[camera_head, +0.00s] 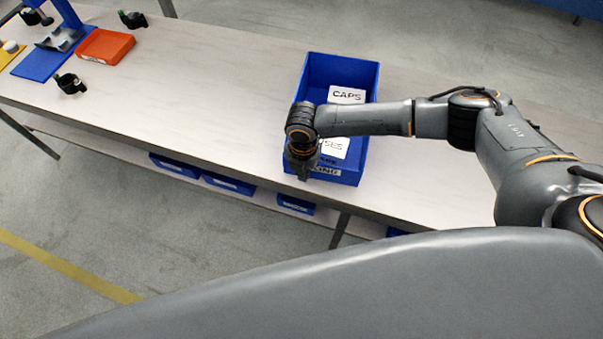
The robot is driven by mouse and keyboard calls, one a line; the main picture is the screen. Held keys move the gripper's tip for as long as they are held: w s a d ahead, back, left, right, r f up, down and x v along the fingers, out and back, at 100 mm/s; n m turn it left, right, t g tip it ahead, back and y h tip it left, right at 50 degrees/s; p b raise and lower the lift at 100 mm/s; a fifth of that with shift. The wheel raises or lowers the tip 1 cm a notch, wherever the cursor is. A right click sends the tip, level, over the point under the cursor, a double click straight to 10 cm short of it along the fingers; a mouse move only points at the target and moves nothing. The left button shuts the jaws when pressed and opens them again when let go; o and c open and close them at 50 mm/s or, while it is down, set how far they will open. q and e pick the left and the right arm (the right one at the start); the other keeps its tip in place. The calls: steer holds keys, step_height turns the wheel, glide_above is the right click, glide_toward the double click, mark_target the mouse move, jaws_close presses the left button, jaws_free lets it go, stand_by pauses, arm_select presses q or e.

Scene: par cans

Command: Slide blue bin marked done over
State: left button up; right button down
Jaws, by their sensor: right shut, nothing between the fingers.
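A blue bin (368,84) stands on the long pale table, its front label partly hidden but ending in "ONE". White cards lie inside it; one reads "CAPS" (347,95), and another shows only "SES". My right arm reaches in from the right across the bin. My right gripper (302,174) points down at the bin's front left corner, shut with nothing in it. Whether it touches the bin wall cannot be told. My left gripper is not in view.
The table (200,120) is clear left of the bin. An orange tray (104,46), a blue stand (42,63) and small black parts (70,83) sit at the far left. Several blue bins (228,183) are on a shelf below the table's front edge.

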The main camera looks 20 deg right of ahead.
steer(key=w+d+b, duration=0.2)
steer(key=w+d, duration=0.1)
steer(key=w, duration=0.1)
steer(key=w+d+b, duration=0.2)
steer(key=w+d, duration=0.2)
steer(key=w, duration=0.1)
steer(key=w+d+b, duration=0.3)
steer(key=w, duration=0.1)
steer(key=shift+w+d+f, duration=0.15)
steer(key=shift+w+d, duration=0.2)
steer(key=shift+r, duration=0.2)
